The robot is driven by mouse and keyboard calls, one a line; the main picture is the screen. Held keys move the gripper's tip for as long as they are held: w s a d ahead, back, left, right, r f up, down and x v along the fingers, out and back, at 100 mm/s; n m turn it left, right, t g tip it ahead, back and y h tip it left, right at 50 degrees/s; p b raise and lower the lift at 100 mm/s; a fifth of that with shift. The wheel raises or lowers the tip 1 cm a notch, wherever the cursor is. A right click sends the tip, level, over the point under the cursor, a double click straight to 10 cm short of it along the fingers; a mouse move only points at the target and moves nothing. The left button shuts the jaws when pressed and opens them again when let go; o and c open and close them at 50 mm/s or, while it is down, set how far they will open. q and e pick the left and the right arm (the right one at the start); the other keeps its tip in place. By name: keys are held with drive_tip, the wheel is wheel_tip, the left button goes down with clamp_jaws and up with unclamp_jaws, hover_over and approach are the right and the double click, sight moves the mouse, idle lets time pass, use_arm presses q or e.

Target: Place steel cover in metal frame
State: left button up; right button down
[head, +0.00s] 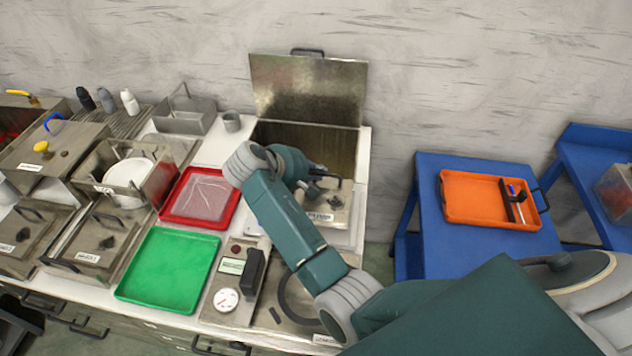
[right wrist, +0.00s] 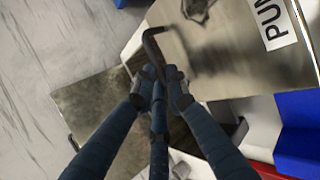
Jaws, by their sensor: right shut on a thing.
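The steel cover (head: 322,214) is a flat metal plate with a white label, knobs and a black handle. It is at the right end of the counter, and my arm partly hides it. It fills the upper right of the right wrist view (right wrist: 235,65). My right gripper (head: 318,180) is shut on the cover's black handle (right wrist: 150,45); its fingers (right wrist: 162,82) meet around the bar. Behind it is a metal-walled opening (head: 345,150) with a raised steel lid (head: 308,90). A square metal frame (head: 155,195) around a white round thing stands left. My left gripper is not in view.
A red tray (head: 233,218), a green tray (head: 168,270) and a gauge panel (head: 240,285) lie on the counter near my arm. A blue table (head: 470,175) with an orange tray (head: 470,207) stands right, across a gap.

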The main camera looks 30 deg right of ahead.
sight(318, 183)
drive_tip(key=shift+f, duration=0.4)
wheel_tip(318, 183, down, 2)
drive_tip(key=shift+f, duration=0.75)
drive_tip(key=c, duration=1.7)
unclamp_jaws()
drive_tip(key=shift+c, duration=0.2)
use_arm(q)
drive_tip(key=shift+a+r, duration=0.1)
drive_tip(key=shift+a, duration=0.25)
